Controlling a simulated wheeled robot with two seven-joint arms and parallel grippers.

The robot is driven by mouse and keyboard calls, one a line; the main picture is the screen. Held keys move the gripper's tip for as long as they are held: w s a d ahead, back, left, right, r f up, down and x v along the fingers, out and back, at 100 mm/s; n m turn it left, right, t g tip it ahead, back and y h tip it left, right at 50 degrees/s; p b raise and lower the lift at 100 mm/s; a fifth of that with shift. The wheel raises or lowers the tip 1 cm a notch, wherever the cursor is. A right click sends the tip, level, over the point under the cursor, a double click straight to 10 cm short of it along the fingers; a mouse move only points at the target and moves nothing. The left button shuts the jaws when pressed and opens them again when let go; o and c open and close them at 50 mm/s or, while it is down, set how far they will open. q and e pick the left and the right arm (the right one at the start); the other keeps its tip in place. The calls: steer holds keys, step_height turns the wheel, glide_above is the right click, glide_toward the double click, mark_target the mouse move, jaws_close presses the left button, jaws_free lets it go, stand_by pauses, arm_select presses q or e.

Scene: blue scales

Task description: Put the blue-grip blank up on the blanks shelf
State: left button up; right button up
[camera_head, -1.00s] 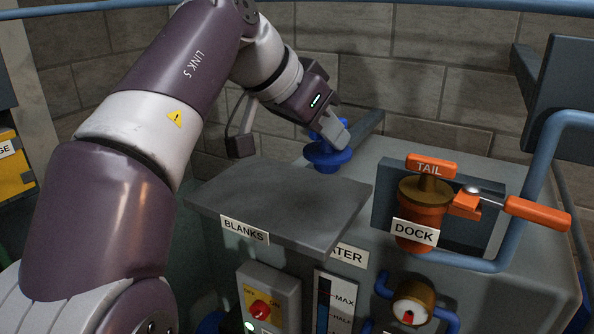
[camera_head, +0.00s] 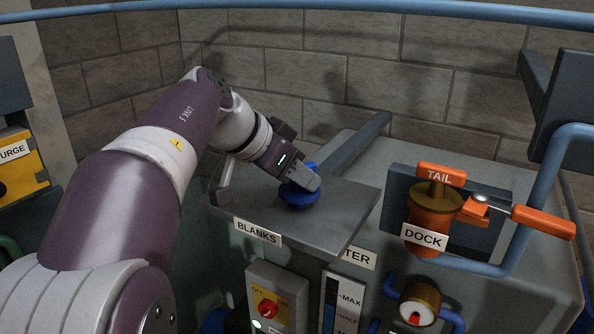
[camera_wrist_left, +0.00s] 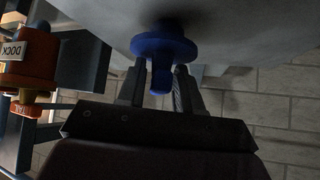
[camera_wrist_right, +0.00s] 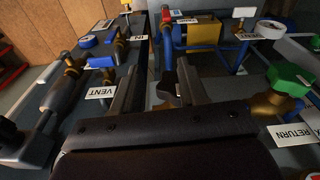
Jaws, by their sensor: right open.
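The blue-grip blank (camera_head: 298,197) is over the blanks shelf (camera_head: 345,205), a flat grey plate with a BLANKS label on its front edge. My left gripper (camera_head: 301,178) reaches in from the left with its fingers around the blank's grip. In the left wrist view the blue disc (camera_wrist_left: 165,46) lies close against the grey shelf surface, and its grip stands between the fingers (camera_wrist_left: 160,80). I cannot tell whether the disc touches the shelf. My right gripper (camera_wrist_right: 150,85) is open and empty, near a VENT label in the right wrist view.
An orange DOCK fitting (camera_head: 433,220) with a TAIL tag and orange lever (camera_head: 542,221) stands right of the shelf. A switch box (camera_head: 276,297) and a gauge (camera_head: 342,305) are below it. A blue rail and brick wall are behind.

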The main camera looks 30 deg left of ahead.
arm_select(q)
steer(key=shift+o, duration=0.3)
steer(key=shift+w+d, duration=0.1)
steer(key=shift+d, duration=0.15)
steer(key=shift+a, duration=0.1)
steer(key=shift+r, duration=0.2)
steer(key=shift+s+a+r, duration=0.2)
steer(key=shift+s, duration=0.05)
steer(key=b+v, duration=0.1)
steer(key=v, duration=1)
steer(key=shift+b, duration=0.4)
steer(key=shift+s+r, duration=0.1)
steer(key=shift+r, duration=0.05)
